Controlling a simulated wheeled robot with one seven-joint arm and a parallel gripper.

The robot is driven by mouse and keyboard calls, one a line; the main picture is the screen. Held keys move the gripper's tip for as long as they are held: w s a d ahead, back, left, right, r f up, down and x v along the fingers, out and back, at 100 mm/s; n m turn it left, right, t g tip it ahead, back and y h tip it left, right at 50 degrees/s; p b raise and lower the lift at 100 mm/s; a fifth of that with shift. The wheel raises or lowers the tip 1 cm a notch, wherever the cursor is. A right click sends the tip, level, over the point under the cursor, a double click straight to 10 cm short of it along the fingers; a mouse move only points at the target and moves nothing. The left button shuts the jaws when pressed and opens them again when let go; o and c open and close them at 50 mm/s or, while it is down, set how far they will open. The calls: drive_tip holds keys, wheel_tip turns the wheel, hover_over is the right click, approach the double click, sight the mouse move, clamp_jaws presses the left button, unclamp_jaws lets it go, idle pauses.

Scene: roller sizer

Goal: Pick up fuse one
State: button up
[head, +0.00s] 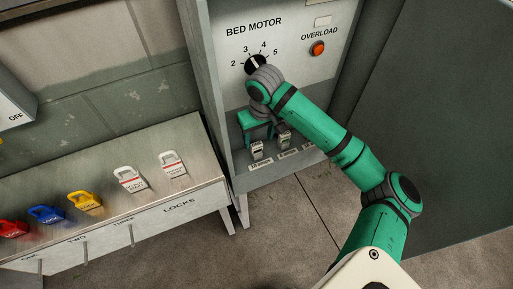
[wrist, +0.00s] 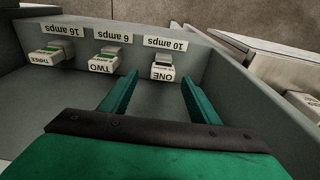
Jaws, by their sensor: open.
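Fuse one (wrist: 163,68) is a small pale block marked ONE, standing in the grey cabinet by an upside-down "10 amps" label. In the head view fuse one (head: 257,150) is the leftmost of the fuses. My gripper (wrist: 159,80) is open and empty. Its two green fingers point toward fuse one, which appears between the fingertips and slightly beyond them. In the head view my gripper (head: 258,138) is just above and behind fuse one. I cannot tell the exact gap.
Fuse two (wrist: 105,61) and fuse three (wrist: 49,53) stand in the same row. The cabinet side wall (wrist: 245,90) is close on the right in the wrist view. A bed motor dial (head: 255,64) is above my gripper. A lock shelf (head: 140,210) stands to the left.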

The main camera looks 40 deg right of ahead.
sight(257, 144)
drive_tip(key=f, duration=0.3)
drive_tip(key=w+f, duration=0.1)
drive_tip(key=shift+a+f, duration=0.15)
drive_tip(key=shift+f, duration=0.25)
drive_tip(key=c, duration=1.1)
drive_tip(key=shift+c, duration=0.2)
